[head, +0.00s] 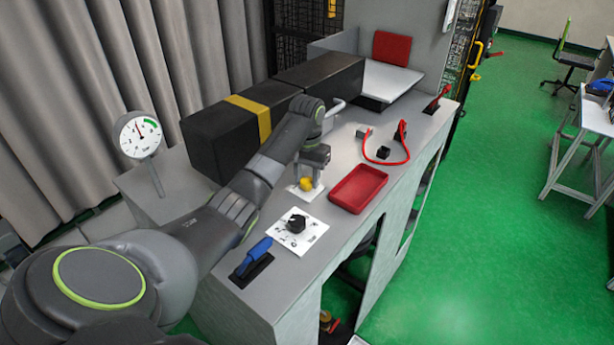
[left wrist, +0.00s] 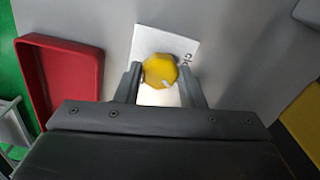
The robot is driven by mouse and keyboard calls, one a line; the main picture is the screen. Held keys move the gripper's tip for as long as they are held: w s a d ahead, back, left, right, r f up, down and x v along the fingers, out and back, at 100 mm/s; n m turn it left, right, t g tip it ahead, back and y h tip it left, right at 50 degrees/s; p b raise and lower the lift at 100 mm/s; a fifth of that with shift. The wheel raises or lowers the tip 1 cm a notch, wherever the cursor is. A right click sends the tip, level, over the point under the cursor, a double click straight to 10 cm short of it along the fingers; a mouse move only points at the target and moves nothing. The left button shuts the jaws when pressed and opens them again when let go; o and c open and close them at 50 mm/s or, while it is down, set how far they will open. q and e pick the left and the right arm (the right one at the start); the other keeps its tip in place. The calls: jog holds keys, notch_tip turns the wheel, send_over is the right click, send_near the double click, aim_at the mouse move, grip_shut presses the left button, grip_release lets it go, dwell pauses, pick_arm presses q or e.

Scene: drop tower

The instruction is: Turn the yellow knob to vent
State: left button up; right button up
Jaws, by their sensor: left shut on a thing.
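The yellow knob (head: 306,184) sits on a small white plate (head: 294,191) on the grey bench. My left gripper (head: 312,180) reaches down from above with its fingers at the knob. In the left wrist view the knob (left wrist: 160,71) lies between the two fingertips (left wrist: 160,76), and the gripper is shut on it. A white pointer mark shows near the knob's lower right edge. The plate (left wrist: 150,38) carries dark lettering at its right, partly cut off and too small to read. My right gripper is not in view.
A red tray (head: 358,189) lies right of the knob. A black knob (head: 296,223) on a white plate and a blue-handled lever (head: 257,250) are nearer. A long black box (head: 226,142) with a yellow band stands behind. A dial gauge (head: 139,134) stands left.

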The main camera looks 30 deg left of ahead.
pick_arm(q)
jog(key=m, duration=0.5)
jog(key=shift+r+m, duration=0.1)
jog(key=shift+m, duration=0.2)
jog(key=m, duration=0.5)
jog(key=shift+m, duration=0.4)
jog(key=o, duration=1)
